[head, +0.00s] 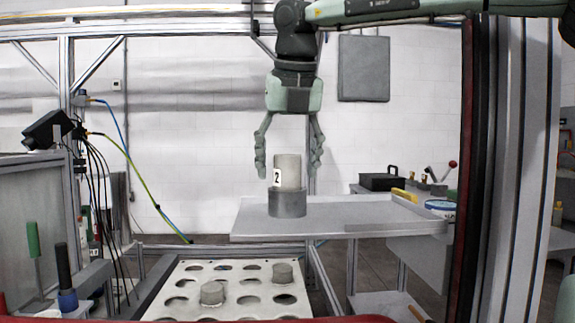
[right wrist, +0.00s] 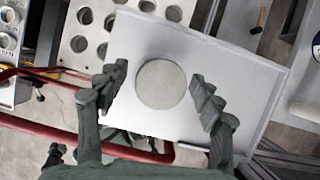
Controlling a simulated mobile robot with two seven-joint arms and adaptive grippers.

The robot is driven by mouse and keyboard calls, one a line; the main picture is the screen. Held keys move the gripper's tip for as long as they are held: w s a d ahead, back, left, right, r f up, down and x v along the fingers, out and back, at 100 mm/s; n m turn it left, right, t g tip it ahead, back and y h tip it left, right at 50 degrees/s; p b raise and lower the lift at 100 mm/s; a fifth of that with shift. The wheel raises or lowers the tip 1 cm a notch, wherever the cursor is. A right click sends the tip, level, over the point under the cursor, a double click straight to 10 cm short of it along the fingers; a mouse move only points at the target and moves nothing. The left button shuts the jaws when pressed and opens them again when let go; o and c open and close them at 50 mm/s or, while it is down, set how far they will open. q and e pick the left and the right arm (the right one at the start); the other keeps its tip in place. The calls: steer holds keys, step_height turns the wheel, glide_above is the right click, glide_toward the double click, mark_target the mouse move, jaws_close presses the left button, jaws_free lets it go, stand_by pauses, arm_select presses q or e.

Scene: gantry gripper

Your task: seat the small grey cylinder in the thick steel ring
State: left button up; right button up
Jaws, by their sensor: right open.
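The small grey cylinder (head: 288,170), with a white label marked 2, stands upright in the thick steel ring (head: 287,204), its upper part above the rim. The ring rests on the left part of a pale tray (head: 350,218). My right gripper (head: 288,168) is open and points down, with one finger on each side of the cylinder's upper part and gaps between. In the right wrist view, the cylinder's round top (right wrist: 161,84) lies between the open fingers (right wrist: 158,78); the ring is hidden beneath it. My left gripper is not recognisable in either view.
A perforated plate (head: 232,300) lies front left, lower than the tray, with two grey cylinders (head: 212,293) (head: 283,273) on it. A dark box (head: 381,181) and tools stand at the back right. The tray's right part is clear.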

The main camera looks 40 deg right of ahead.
steer(key=v, duration=1.1)
steer(key=shift+r, duration=0.4)
steer(key=shift+a, duration=0.1)
